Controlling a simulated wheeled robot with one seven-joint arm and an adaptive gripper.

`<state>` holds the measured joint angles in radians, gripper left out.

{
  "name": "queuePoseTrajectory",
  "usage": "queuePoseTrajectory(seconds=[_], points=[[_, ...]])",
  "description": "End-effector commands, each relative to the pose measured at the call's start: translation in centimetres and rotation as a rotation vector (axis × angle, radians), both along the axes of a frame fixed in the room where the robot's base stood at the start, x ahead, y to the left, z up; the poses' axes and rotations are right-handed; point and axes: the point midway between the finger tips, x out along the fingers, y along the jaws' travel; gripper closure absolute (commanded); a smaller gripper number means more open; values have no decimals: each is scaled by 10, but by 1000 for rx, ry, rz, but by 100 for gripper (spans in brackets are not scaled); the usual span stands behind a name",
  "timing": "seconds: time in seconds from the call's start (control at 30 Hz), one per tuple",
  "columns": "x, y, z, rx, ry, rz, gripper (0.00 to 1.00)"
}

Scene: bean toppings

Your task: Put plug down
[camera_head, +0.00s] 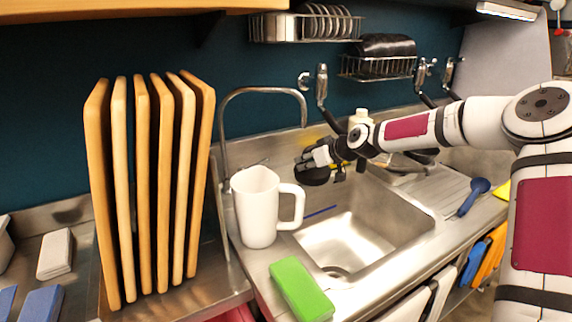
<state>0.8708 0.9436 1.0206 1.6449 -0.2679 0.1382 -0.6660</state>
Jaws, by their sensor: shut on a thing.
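My gripper (318,164) is at the end of my arm, over the back left part of the sink. It is shut on a dark, rounded thing, which looks like the plug (312,177). The plug is above the basin, and its exact outline is hard to tell against the dark fingers.
A white pitcher (256,205) stands left of the basin, close to my gripper. A curved faucet (224,130) rises behind it. A green sponge (301,289) lies on the front edge. A blue spoon (474,195) lies on the drainboard at right. Upright wooden boards (141,190) stand at left.

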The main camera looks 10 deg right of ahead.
Motion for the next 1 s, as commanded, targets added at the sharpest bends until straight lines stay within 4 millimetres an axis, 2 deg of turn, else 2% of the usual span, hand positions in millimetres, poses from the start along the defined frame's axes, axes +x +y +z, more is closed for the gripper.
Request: queuePoseTrajectory(seconds=[0.03,0.2,0.4,0.67,0.83,1.0], points=[[12,9,0,-1,-3,2,100],[48,29,0,-1,-3,2,100],[76,43,-1,-1,0,1,100],[90,51,-1,-1,0,1,100],[87,50,-28,0,2,0,100],[88,50,-35,-1,-1,0,100]])
